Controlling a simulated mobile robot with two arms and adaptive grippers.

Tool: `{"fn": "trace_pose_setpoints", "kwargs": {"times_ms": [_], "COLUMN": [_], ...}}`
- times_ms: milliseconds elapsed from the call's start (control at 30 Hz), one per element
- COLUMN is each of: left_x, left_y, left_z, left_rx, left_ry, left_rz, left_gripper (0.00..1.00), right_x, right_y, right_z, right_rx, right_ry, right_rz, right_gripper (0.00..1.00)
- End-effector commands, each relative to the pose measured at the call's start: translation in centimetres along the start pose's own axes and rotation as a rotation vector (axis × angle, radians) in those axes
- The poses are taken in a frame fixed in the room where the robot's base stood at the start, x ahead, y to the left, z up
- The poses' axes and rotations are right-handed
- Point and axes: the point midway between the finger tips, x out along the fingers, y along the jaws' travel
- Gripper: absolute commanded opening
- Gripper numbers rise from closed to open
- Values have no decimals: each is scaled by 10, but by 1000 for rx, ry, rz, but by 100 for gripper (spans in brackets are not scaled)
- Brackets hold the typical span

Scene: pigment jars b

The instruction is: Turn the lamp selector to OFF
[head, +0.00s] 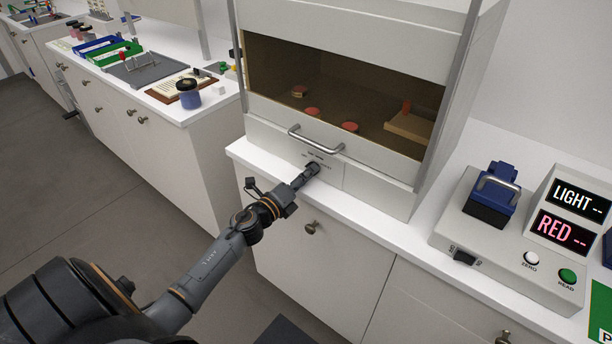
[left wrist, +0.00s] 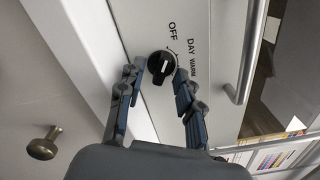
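The lamp selector (left wrist: 161,67) is a round black knob with a white mark on the pale front panel, in the left wrist view. The words OFF, DAY and WARM are printed in an arc beside it; I cannot tell surely which one the mark points at. My left gripper (left wrist: 160,72) has its two fingers apart, one on each side of the knob, with narrow gaps showing. In the head view my left gripper (head: 311,169) is at the panel below the cabinet handle and mostly hides the knob. My right gripper is in neither view.
A metal bar handle (head: 316,142) sits just above the selector on the cabinet front. A white ledge (head: 270,164) runs below it, with a drawer knob (head: 311,227) underneath. A grey meter box (head: 480,247) stands at the right. The cabinet holds several reddish discs.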

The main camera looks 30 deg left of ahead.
Motion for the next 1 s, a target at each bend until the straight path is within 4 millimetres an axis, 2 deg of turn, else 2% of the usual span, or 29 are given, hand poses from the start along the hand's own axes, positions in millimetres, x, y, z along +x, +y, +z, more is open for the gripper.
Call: {"fn": "trace_pose_setpoints", "kwargs": {"times_ms": [133, 233, 500, 700, 833, 1000], "left_x": [-5, -18, -72, -105, -117, -121], "left_y": [1, 1, 1, 1, 0, 0], "left_z": [0, -1, -1, -1, 0, 0], "left_rx": [1, 1, -1, -2, -1, 0], "left_ry": [1, 1, 2, 0, 0, -1], "left_rz": [1, 2, 3, 2, 1, 0], "left_gripper": [35, 35, 35, 35, 35, 35], "right_x": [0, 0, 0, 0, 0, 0], "right_y": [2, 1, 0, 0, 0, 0], "right_z": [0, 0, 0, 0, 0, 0], "right_rx": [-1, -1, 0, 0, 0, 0], "right_ry": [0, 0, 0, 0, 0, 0], "right_rz": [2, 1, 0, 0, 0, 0], "right_gripper": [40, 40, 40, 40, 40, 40]}}
